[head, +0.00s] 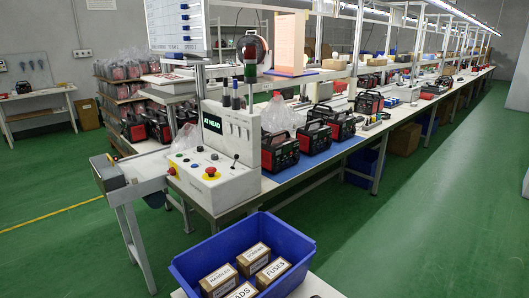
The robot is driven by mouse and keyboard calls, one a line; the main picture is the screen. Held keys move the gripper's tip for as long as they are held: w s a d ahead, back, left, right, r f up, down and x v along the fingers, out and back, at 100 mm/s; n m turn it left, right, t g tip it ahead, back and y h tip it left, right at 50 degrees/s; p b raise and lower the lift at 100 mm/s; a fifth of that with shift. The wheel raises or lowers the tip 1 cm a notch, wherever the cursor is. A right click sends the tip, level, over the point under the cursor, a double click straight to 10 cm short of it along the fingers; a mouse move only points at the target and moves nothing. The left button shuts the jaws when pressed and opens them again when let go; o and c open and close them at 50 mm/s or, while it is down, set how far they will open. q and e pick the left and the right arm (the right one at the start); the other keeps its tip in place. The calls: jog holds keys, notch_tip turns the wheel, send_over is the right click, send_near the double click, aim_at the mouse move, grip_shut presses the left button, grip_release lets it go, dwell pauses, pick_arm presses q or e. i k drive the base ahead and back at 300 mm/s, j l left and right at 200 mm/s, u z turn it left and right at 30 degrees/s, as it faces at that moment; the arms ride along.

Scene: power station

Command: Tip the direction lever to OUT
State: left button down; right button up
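A white control box (215,182) stands at the near end of the long workbench, left of the picture's middle. A small lever with a dark knob (235,158) rises from the right part of its top and looks close to upright. I cannot read any OUT marking or tell which side it is tipped to. The box also carries a red mushroom button (211,171) and several small coloured buttons. A dark display (212,123) on the panel behind reads "AT HEAD" in green. Neither of my grippers is in view.
A blue crate (205,283) with several labelled cartons (272,272) stands in front of the box, near the bottom. A grey conveyor table (143,172) adjoins it on the left. Red-black machines (280,152) line the bench to the right. Green floor (430,215) is clear at right.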

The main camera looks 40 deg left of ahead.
aim_at(236, 156)
jog(key=j+z, duration=0.4)
jog(key=j, duration=0.5)
jog(key=k+j+z, duration=0.1)
jog(key=j+z, duration=0.25)
jog(key=j, duration=0.55)
jog(key=k+j, duration=0.1)
jog(key=j, duration=0.9)
jog(key=k+j+z, duration=0.1)
jog(key=j, duration=0.4)
jog(key=k+j, duration=0.15)
jog(key=j, duration=0.35)
jog(key=k+j, duration=0.1)
jog(key=j, duration=0.4)
jog(key=k+j+z, duration=0.1)
jog(key=j, duration=0.35)
jog(key=k+j, duration=0.1)
jog(key=j, duration=0.4)
